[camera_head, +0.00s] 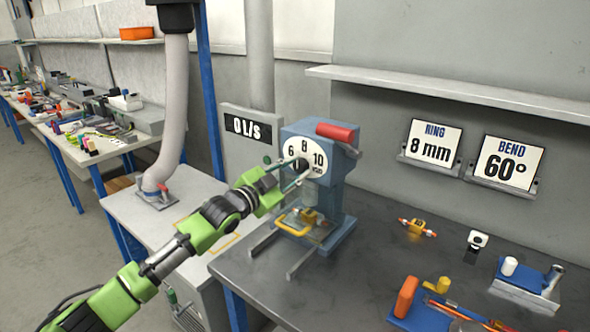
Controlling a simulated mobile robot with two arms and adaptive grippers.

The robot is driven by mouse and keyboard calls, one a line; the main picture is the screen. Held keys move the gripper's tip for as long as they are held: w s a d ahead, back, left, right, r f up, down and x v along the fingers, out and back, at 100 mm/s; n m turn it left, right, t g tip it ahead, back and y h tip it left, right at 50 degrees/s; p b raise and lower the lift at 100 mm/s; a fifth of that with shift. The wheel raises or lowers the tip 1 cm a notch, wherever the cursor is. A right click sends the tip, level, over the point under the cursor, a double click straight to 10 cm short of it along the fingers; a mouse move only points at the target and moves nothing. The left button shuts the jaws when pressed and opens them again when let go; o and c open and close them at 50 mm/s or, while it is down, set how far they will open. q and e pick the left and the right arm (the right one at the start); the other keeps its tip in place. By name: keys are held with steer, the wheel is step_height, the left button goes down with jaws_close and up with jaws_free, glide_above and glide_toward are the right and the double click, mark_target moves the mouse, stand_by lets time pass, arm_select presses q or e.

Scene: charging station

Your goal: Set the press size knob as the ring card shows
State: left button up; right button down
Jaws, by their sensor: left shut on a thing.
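The blue press (335,205) stands on the dark bench, with a white round dial (304,146) marked 6, 8 and 10 on its front. The dark press size knob (300,164) is at the dial's middle, partly hidden by my gripper. My left gripper (294,170) is shut on the knob, with its thin fingers around it. Which number the knob points to cannot be told. The ring card (433,143) on the wall reads "RING 8 mm". My right gripper is not in view.
A card (507,163) beside it reads "BEND 60°". The press has a red handle (335,132) on top and a yellow handle (293,222) low in front. Small tools, including an orange-handled blue fixture (406,297), lie at the right. A grey hose (172,110) hangs at the left.

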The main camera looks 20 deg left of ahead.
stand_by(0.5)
arm_select(q)
steer(key=o, duration=1.1)
steer(key=v, duration=1.2)
